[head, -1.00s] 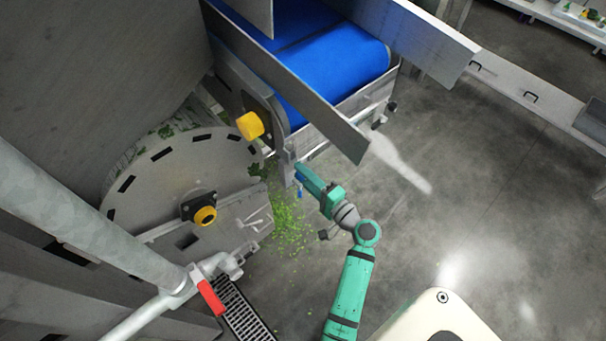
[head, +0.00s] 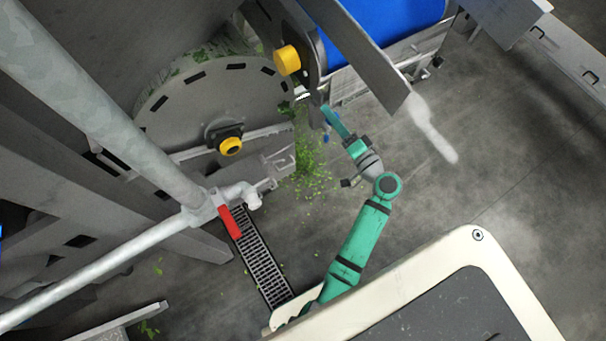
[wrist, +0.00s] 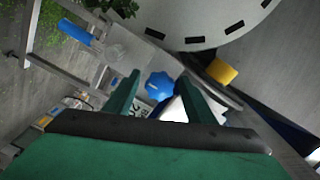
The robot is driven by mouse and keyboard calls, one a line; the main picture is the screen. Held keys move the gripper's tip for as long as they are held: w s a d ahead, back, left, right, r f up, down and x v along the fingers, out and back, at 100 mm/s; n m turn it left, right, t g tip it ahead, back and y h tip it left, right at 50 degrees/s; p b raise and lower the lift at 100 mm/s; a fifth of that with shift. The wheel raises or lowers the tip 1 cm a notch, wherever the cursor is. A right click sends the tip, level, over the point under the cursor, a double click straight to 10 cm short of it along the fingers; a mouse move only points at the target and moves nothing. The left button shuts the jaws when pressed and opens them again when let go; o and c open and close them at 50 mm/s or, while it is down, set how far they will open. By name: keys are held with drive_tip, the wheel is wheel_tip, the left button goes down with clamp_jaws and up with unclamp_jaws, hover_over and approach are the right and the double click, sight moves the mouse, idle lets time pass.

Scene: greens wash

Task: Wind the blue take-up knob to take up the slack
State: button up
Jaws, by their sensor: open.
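The blue take-up knob (wrist: 160,88) is a lobed round knob in the wrist view. It appears between the two green fingers of my open gripper (wrist: 158,79), beyond or level with their tips; I cannot tell whether they touch it. In the head view my gripper (head: 331,118) is beside the end of the belt frame, below the blue belt (head: 388,22). A small bit of blue (head: 327,127) shows beside the fingers there; I cannot tell whether it is the knob, and its shape is hidden.
A slotted grey drum (head: 190,120) with a yellow hub cap stands left of my gripper. A yellow cap (head: 287,60) sits on the belt frame. A pipe with a red handle (head: 230,221) and a floor grate (head: 263,265) are lower left.

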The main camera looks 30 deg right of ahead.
drive_tip(key=n, duration=0.7)
drive_tip(key=shift+n, duration=0.3)
drive_tip(key=n, duration=0.3)
drive_tip(key=shift+n, duration=0.4)
drive_tip(key=shift+s+d+n, duration=0.1)
drive_tip(key=shift+s+n, duration=0.2)
drive_tip(key=shift+s, duration=0.05)
drive_tip(key=s, duration=1)
drive_tip(key=a+f+m+g+h, duration=0.2)
drive_tip(key=a+f+m+g, duration=0.15)
drive_tip(key=a+f, duration=0.7)
drive_tip(key=s+a+f+g+h, duration=0.2)
drive_tip(key=s+a+f, duration=0.1)
drive_tip(key=s+a, duration=0.5)
drive_tip(key=shift+a+g, duration=0.35)
drive_tip(key=shift+a, duration=0.45)
drive_tip(key=shift+s+f, duration=0.1)
drive_tip(key=shift+s, duration=0.05)
